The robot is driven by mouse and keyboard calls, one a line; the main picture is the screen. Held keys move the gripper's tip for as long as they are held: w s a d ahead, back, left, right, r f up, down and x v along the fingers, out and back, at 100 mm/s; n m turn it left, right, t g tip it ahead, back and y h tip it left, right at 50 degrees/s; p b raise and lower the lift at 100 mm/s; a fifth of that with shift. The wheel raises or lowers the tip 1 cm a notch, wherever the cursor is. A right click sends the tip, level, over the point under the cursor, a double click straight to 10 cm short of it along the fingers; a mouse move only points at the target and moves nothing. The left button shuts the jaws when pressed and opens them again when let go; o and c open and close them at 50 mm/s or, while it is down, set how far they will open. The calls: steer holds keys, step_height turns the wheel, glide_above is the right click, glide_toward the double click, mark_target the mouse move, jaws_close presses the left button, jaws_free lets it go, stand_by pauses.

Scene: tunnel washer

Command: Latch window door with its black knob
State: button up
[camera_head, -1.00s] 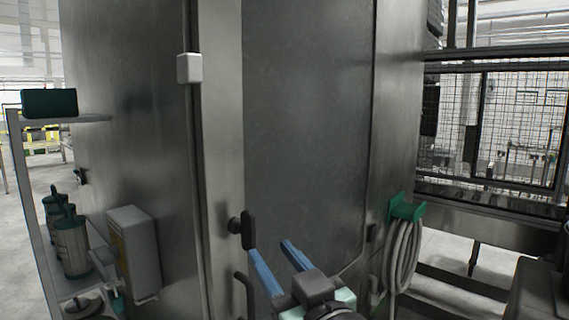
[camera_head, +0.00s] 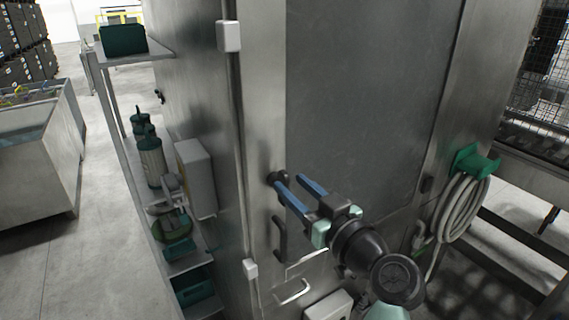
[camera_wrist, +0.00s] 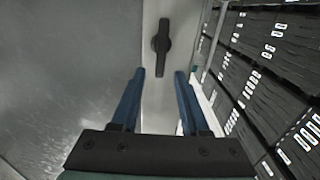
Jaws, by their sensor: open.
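The window door (camera_head: 365,90) is a large dark grey panel in the steel cabinet and looks closed. Its black knob (camera_head: 283,196) sits at the left of the panel, partly hidden by my fingers. In the wrist view the knob (camera_wrist: 161,46) is a long upright bar on a round hub, on a pale metal strip. My gripper (camera_head: 288,180) is open and empty, its blue fingers pointing at the knob. In the wrist view my gripper (camera_wrist: 159,72) has one fingertip on each side of the knob's lower end; I cannot tell whether they touch it.
A dark upright handle (camera_head: 280,238) is just below the knob. A green hook with a coiled hose (camera_head: 467,200) hangs at right. A shelf rack with green bottles (camera_head: 149,160) and a pale box (camera_head: 196,178) stand at left. Open floor (camera_head: 90,265) lies at far left.

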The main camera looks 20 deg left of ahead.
mark_target(288, 180)
steer(key=shift+p+x, duration=0.65)
steer(key=shift+x, duration=1.45)
jaws_close()
